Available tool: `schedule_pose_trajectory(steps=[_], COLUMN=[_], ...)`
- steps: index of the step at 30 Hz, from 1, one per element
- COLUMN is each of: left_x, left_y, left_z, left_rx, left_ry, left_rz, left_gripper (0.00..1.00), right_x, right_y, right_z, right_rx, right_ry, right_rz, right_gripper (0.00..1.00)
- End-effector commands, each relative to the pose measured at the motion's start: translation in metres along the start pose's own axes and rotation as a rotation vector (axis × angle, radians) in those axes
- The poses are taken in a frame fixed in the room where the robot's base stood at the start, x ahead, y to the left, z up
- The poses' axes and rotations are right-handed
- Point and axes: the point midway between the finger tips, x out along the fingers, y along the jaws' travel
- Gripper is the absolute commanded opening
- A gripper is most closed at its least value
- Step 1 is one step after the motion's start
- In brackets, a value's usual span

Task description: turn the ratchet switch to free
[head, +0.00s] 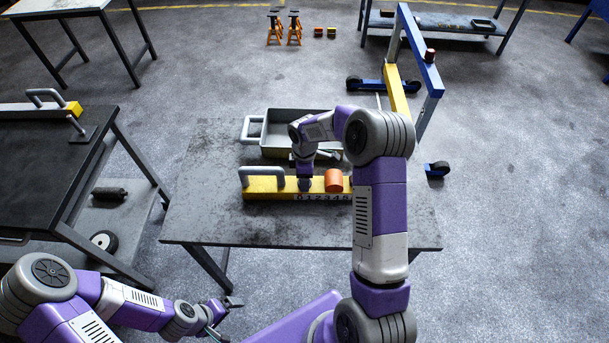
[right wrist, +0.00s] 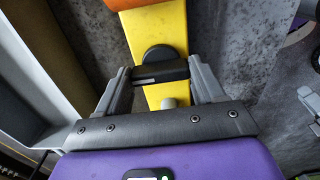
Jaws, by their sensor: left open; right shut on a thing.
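The yellow jack (head: 270,188) lies across the table, with a grey handle at its left end, an orange cylinder (head: 334,180) on top and a number scale along its front. It also shows in the right wrist view (right wrist: 155,22). The ratchet switch (right wrist: 158,54) is a black round knob with a crossbar on the yellow top. My right gripper (right wrist: 160,78) is shut on the switch's crossbar, one finger at each end. In the head view my right arm hides part of the jack. My left gripper (head: 222,312) is open and empty, low in front of the table.
A grey tray (head: 256,130) stands behind the jack on the table (head: 200,225). A dark bench (head: 45,150) with another yellow-ended tool stands left. A blue and yellow hoist frame (head: 425,75) stands behind the table at right. The table's front left is bare.

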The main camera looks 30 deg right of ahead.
Motion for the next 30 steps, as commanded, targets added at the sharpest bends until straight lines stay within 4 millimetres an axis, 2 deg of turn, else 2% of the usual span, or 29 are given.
schedule_pose_trajectory(steps=[7,8,12,13,23,30], left_x=[0.000,0.000,0.000,0.000,-0.001,-0.006], left_y=[0.000,0.000,0.000,0.000,0.000,0.002], left_z=[0.000,0.000,0.000,0.000,0.000,0.000], left_rx=[0.000,0.000,0.000,0.000,0.000,0.000], left_ry=[0.000,0.000,0.000,0.000,0.000,0.000], left_rz=[0.000,0.000,0.000,0.000,0.000,0.000], left_gripper=[1.00,1.00,1.00,1.00,1.00,1.00], right_x=[-0.001,-0.001,-0.001,0.000,-0.005,-0.043], right_y=[0.001,0.001,0.000,0.000,0.000,0.001], right_z=[0.000,0.000,0.000,0.000,0.000,-0.001], right_rx=[-0.004,-0.004,-0.003,-0.003,-0.001,-0.001], right_ry=[0.000,0.000,0.000,0.000,0.000,0.002], right_rz=[0.002,0.002,0.002,0.002,0.002,0.005], right_gripper=[0.38,0.69,0.91,0.94,0.94,0.94])
